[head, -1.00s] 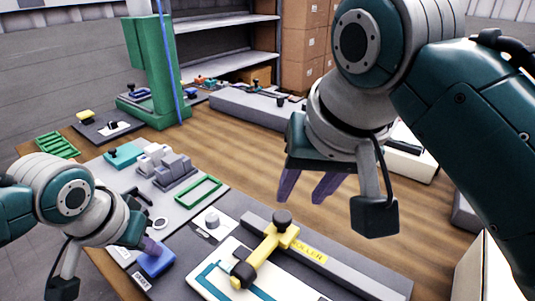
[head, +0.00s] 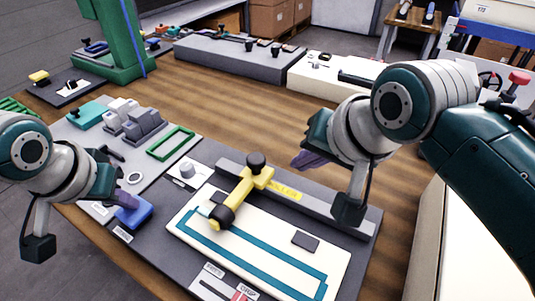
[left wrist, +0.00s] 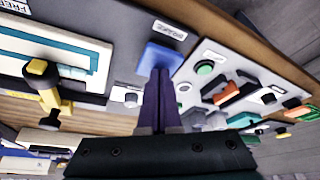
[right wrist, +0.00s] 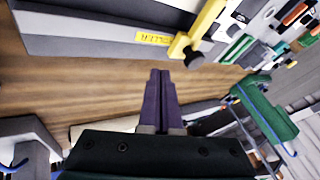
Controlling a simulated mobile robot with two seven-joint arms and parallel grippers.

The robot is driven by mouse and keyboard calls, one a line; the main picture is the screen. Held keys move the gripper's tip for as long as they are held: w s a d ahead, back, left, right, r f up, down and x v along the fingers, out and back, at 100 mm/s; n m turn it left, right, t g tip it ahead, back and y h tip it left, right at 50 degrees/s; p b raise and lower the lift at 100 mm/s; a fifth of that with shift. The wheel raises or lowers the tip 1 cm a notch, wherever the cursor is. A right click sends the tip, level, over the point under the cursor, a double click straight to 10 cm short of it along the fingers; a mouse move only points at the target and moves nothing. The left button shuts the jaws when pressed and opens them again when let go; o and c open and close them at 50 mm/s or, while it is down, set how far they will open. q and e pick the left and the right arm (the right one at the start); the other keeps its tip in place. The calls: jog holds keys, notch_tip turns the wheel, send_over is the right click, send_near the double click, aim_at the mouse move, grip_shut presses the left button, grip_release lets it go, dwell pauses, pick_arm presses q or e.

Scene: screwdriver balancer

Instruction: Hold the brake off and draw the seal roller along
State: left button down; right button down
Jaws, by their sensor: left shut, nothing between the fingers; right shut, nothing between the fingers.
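The seal roller is a yellow arm (head: 243,191) with a black knob on top and a dark roller end. It sits across a grey rail labelled ROLLER (head: 300,200), its roller end over the teal seal strip (head: 255,262) on a cream panel (head: 262,238). A blue pad (head: 136,216), apparently the brake, lies left of the panel; its label is too small to read surely. My left gripper (head: 129,202) is shut, tips at the pad (left wrist: 160,56); I cannot tell whether it is pressed. My right gripper (head: 299,160) is shut and empty, above the table behind the rail.
A grey board with blocks (head: 140,122) and a green frame (head: 171,143) lies behind the pad. A green stand (head: 118,40) rises at the back left. Long grey (head: 240,58) and white (head: 325,80) units stand along the back. Bare wood lies behind the rail.

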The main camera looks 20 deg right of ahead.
aim_at(240, 189)
jog(key=shift+w+a+f, duration=0.4)
jog(key=shift+w+a, duration=0.2)
jog(key=shift+w+a+f, duration=0.35)
jog(key=shift+w+a, duration=0.2)
jog(key=shift+w+a+f, duration=0.15)
jog(key=shift+w+a, duration=0.25)
jog(key=shift+a, duration=0.2)
